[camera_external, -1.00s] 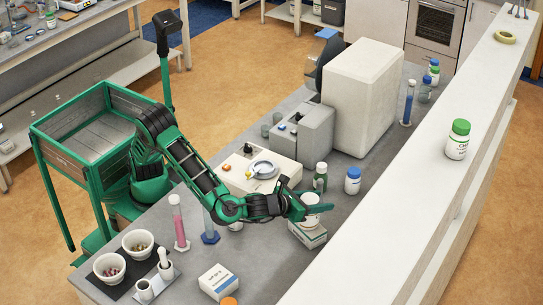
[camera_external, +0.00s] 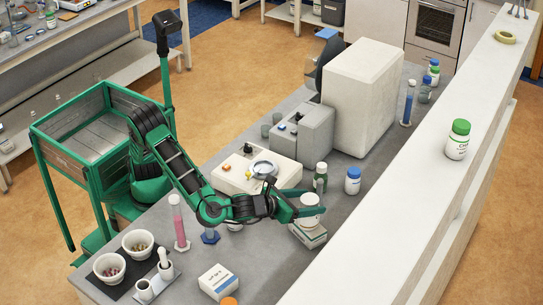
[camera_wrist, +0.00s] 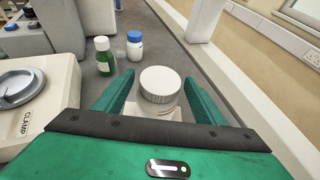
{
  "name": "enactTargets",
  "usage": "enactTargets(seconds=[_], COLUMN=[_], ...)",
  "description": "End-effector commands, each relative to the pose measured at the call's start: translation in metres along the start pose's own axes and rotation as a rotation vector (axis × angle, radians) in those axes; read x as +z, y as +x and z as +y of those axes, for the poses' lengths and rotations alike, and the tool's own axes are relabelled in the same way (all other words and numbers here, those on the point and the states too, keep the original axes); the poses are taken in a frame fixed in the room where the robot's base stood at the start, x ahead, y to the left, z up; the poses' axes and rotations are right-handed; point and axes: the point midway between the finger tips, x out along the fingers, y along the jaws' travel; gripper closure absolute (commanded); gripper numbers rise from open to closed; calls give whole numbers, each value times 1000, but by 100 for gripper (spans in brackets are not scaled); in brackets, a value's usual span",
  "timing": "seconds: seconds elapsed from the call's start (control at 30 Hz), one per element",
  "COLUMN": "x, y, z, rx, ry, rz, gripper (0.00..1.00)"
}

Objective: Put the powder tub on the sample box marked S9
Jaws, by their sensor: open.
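The powder tub (camera_external: 311,199), white with a ribbed lid, stands upright on a white sample box (camera_external: 309,235) on the bench. The box's marking cannot be read. In the wrist view the tub (camera_wrist: 160,88) stands between the two green fingers, near their tips, with gaps at both sides. My gripper (camera_external: 303,203) is open, to the left of the tub in the outside view. In the wrist view (camera_wrist: 160,79) its body hides the tub's lower part and most of the box.
A green bottle (camera_external: 320,178) and a blue-capped bottle (camera_external: 353,181) stand just behind the tub. A clamp device (camera_external: 240,176) is to the left. Another white box (camera_external: 217,281) lies nearer the front. The bench right of the tub is clear up to the ledge (camera_external: 400,225).

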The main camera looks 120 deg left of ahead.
Motion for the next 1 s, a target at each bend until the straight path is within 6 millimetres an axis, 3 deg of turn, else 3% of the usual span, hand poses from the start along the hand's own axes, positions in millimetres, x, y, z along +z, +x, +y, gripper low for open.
enactTargets(seconds=[0.2,0.4,1.0], x=[0,0,1], y=[-43,-66,-72], z=[-1,0,1], rx=[-2,-1,1], ry=[-1,1,-4], rz=[0,0,3], gripper=[36,36,36])
